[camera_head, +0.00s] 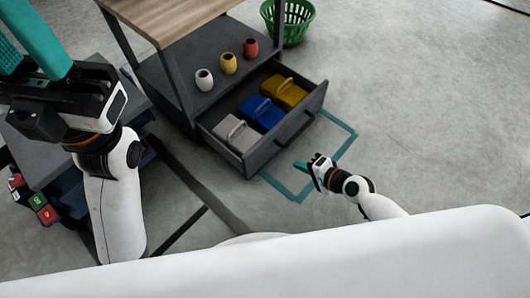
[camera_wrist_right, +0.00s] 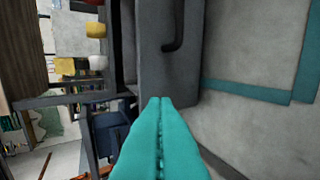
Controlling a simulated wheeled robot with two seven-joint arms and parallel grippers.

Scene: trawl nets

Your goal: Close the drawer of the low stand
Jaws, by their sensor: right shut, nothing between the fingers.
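The low stand has a wooden top (camera_head: 165,12) and a dark shelf (camera_head: 165,82). Its grey drawer (camera_head: 250,163) is pulled out and holds a grey, a blue and a yellow block-like item with handles. In the right wrist view, the drawer front (camera_wrist_right: 155,72) with its dark handle (camera_wrist_right: 180,30) lies beyond my fingertips. My right gripper (camera_head: 299,168) is shut and empty, low in front of the drawer; whether it touches the front cannot be told. It also shows in the right wrist view (camera_wrist_right: 160,101). My left gripper (camera_head: 22,45) is open, high at the left, away from the drawer.
A white (camera_head: 204,80), a yellow (camera_head: 228,64) and a red jar (camera_head: 250,47) stand on the shelf above the drawer. A green basket (camera_head: 290,22) stands behind the stand. Teal tape (camera_head: 340,146) marks the floor before the drawer. Floor at the right is clear.

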